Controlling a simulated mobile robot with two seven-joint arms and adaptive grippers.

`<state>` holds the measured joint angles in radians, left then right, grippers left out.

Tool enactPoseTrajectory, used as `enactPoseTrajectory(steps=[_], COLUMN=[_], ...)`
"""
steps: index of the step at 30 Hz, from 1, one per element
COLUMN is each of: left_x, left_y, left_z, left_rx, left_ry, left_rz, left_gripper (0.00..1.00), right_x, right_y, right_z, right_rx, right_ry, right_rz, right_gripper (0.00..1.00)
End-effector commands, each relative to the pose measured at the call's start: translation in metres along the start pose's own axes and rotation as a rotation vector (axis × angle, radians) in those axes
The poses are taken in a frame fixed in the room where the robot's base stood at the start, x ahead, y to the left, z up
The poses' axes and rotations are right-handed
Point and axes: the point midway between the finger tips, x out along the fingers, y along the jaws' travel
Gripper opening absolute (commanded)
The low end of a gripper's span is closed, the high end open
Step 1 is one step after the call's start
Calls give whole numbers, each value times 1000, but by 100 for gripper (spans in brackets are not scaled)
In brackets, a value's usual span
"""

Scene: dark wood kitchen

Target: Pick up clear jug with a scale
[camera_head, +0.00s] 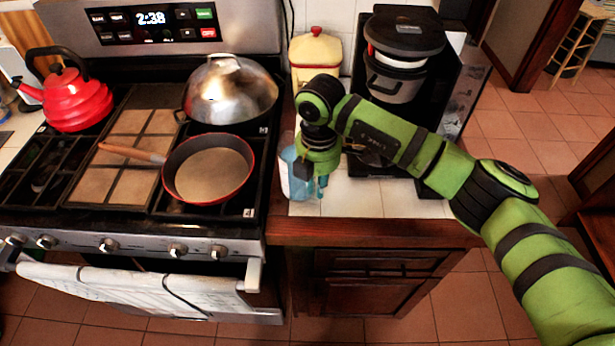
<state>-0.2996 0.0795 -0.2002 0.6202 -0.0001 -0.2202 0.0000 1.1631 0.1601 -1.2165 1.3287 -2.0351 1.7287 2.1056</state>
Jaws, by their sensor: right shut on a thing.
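The clear jug (292,177) has a bluish tint and stands at the left front of the white tiled counter, beside the stove. Any scale marks on it are too small to read. My right gripper (318,184) reaches down from above at the jug's right side and is shut on it. The gripper and wrist hide the jug's upper right part, and the exact grip is partly hidden. I cannot tell whether the jug is clear of the counter. My left gripper is out of view.
A red-rimmed pan (210,170), a domed steel lid (232,92) and a red kettle (72,98) are on the stove. A cream canister (316,52) and a black appliance (398,85) stand behind my arm. Bare counter (385,201) lies right of the jug.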

Motion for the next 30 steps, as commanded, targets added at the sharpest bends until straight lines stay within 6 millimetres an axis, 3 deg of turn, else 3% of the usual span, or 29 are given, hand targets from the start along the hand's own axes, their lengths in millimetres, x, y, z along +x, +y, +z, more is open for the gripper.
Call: enactPoseTrajectory(steps=[11, 24, 30], left_x=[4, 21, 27], left_y=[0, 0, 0], left_z=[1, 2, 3], left_rx=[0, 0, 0], left_ry=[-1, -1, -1], left_rz=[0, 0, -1], left_gripper=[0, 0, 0], right_x=[-8, -41, -51], right_y=[2, 2, -13], right_z=[0, 0, 10], right_rx=[-1, -1, 0], right_ry=[1, 0, 0], right_rz=[6, 8, 6], right_gripper=[0, 0, 0])
